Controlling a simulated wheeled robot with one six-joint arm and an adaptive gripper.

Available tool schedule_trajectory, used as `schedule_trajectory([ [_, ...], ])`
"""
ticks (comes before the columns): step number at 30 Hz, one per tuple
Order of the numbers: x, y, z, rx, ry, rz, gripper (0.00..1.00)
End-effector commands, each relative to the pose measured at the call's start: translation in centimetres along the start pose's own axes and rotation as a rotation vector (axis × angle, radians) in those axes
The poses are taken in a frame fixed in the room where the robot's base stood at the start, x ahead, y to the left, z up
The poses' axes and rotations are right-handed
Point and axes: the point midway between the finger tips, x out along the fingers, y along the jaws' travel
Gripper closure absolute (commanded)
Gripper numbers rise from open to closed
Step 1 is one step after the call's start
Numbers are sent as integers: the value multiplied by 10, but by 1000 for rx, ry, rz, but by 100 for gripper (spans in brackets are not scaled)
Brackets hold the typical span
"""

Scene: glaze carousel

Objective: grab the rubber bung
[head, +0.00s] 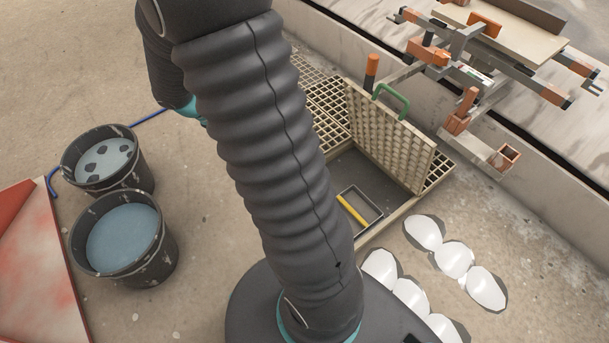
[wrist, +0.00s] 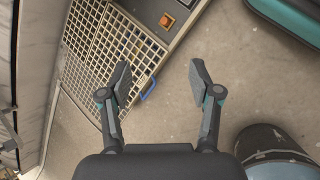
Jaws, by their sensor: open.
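I cannot pick out a rubber bung for certain in either view. My gripper (wrist: 160,80) is open and empty in the wrist view, its two fingers spread wide above the concrete floor and the edge of a floor grating (wrist: 122,48). A small orange piece (wrist: 167,20) sits on a dark surface beyond the fingers, too small to identify. The curved blue end of a hose (wrist: 148,90) lies by the grating's edge, between the fingers in the picture. In the head view my arm hides the middle of the scene and the gripper's fingers do not show.
In the head view, two dark buckets (head: 155,257) (head: 146,181) stand left. A raised grating panel (head: 395,140) with a green handle stands beside an open pit (head: 385,180) holding a yellow bar (head: 352,213). White rounded pieces (head: 455,259) lie right. A clamp rack (head: 480,60) stands behind.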

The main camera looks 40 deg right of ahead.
Motion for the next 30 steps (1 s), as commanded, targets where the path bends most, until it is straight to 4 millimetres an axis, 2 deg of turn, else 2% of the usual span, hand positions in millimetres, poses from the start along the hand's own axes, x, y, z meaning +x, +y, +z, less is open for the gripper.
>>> schedule_trajectory([
  [1, 23, -2, -12, -41, -38, 9, 37],
  [11, 144, -6, -71, -307, -229, 90, 37],
  [21, 279, -39, -117, -599, -378, 154, 37],
  [25, 319, -53, -126, -686, -413, 169, 37],
  [30, 348, -65, -132, -751, -434, 182, 37],
])
